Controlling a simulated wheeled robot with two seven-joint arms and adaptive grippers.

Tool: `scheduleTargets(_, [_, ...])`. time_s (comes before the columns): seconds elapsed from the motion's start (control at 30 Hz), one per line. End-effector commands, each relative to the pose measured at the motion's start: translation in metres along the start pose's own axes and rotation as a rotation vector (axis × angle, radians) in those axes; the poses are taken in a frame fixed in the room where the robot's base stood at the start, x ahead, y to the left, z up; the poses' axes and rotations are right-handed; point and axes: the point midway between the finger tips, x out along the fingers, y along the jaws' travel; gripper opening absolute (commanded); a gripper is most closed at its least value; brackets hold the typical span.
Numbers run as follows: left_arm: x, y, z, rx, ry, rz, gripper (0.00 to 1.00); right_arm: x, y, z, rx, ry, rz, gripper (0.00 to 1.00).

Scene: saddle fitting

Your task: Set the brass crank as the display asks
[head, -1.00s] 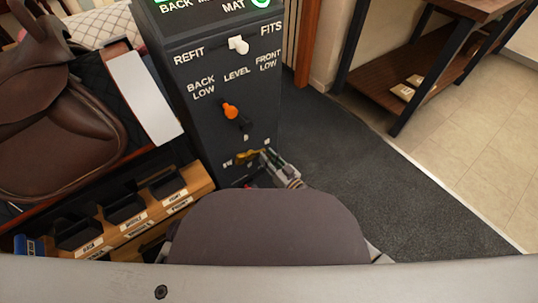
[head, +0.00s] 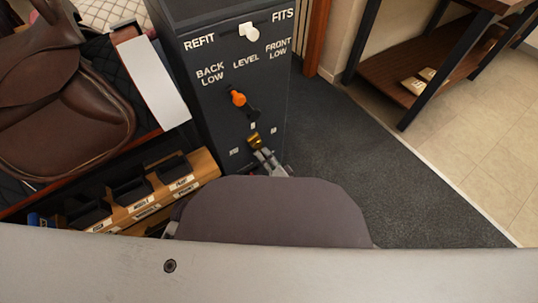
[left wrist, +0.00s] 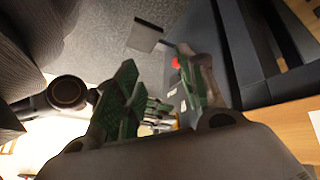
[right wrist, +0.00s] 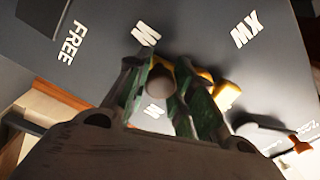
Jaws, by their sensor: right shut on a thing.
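The brass crank (head: 255,141) is low on the front of the dark pillar (head: 238,105). My right gripper (head: 264,156) is on it. In the right wrist view, the right gripper's green pads (right wrist: 163,88) are closed around the crank's pale round knob (right wrist: 160,80), with part of the brass arm (right wrist: 227,96) beside them. The display is out of view.
Above the crank are an orange-knobbed lever (head: 238,98) and a white REFIT/FITS slider (head: 249,32). A brown saddle (head: 65,110) and a wooden tray of labelled bins (head: 150,200) stand left. Dark floor (head: 340,150) is clear on the right.

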Motion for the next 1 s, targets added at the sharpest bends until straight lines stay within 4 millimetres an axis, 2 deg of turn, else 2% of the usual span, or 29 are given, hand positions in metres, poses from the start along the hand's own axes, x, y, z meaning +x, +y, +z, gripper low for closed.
scheduleTargets(0.2, [0.005,0.000,0.005,-0.007,0.008,0.005,0.40,-0.001,0.000,0.011,0.158,0.004,0.006,0.00])
scheduleTargets(0.4, [0.009,0.000,0.009,-0.011,0.007,0.008,0.40,-0.001,-0.002,0.016,0.244,0.009,0.007,0.00])
scheduleTargets(0.93, [0.010,0.000,0.008,-0.011,0.013,0.009,0.40,-0.001,-0.003,0.018,0.279,0.011,0.008,0.00])
scheduleTargets(0.97, [0.010,0.000,0.007,-0.011,0.014,0.009,0.40,-0.001,-0.003,0.018,0.279,0.011,0.008,0.25])
scheduleTargets(1.0, [0.009,0.000,0.007,-0.011,0.014,0.009,0.40,-0.001,-0.003,0.018,0.279,0.011,0.008,0.30])
